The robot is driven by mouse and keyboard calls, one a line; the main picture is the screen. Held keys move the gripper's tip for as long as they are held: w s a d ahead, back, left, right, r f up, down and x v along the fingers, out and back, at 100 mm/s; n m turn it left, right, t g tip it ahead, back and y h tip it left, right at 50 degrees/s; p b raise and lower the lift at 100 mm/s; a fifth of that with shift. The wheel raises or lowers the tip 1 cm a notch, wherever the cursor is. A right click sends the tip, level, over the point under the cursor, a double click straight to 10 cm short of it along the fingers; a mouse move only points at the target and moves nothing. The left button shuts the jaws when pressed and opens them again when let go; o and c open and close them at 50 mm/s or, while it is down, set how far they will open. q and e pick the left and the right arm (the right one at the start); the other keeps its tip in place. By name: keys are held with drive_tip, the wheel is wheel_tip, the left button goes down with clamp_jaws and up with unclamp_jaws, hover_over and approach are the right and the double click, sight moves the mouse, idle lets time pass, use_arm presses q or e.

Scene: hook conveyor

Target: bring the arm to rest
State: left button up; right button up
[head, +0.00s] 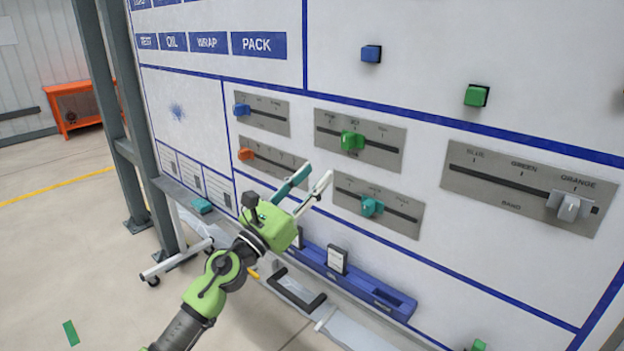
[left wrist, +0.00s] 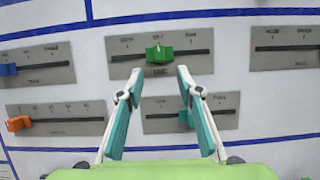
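My left gripper (head: 304,184) is raised in front of the white panel in the head view, with its arm coming up from the bottom left. Its two fingers are spread apart with nothing between them. In the left wrist view the open fingers (left wrist: 157,85) point at the panel. The green slider (left wrist: 159,54) shows just beyond the fingertips, and the teal slider (left wrist: 186,118) is partly hidden behind the right finger. In the head view the green slider (head: 352,140) and the teal slider (head: 371,206) stand clear of the gripper. My right gripper is not in view.
The panel also carries a blue slider (head: 241,110), an orange slider (head: 246,154) and a grey slider (head: 569,207). A blue tray (head: 358,287) sticks out below the gripper. A grey post (head: 121,110) stands at the left. Open floor lies at the lower left.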

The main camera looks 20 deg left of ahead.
use_arm(q)
drive_tip(key=a+f+n+g+y+b, duration=0.1)
drive_tip(key=a+f+n+g+y, duration=0.15)
drive_tip(key=f+n, duration=0.85)
drive_tip(key=a+f+n+g+y, duration=0.1)
drive_tip(key=a+f+n+y, duration=0.25)
drive_tip(key=f, duration=1.55)
drive_tip(key=s+f+n+g+y+b, duration=0.1)
drive_tip(key=s+f+n+g, duration=0.6)
drive_tip(key=f, duration=1)
drive_tip(key=s+f+n+g+y, duration=0.1)
drive_tip(key=s+f+n, duration=0.4)
drive_tip(key=s+f, duration=0.85)
drive_tip(key=s+d+f+n+g, duration=0.2)
drive_tip(key=s+f, duration=0.6)
drive_tip(key=s, duration=0.4)
drive_tip(key=s+d+f+n+g+b, duration=0.1)
drive_tip(key=s+f+n, duration=0.4)
drive_tip(key=s, duration=0.8)
drive_tip(key=s+d+f+n+g, duration=0.4)
drive_tip(key=s+f+g, duration=0.1)
drive_tip(key=s+f, duration=0.6)
drive_tip(key=shift+s+g, duration=0.35)
drive_tip(key=shift+s, duration=0.7)
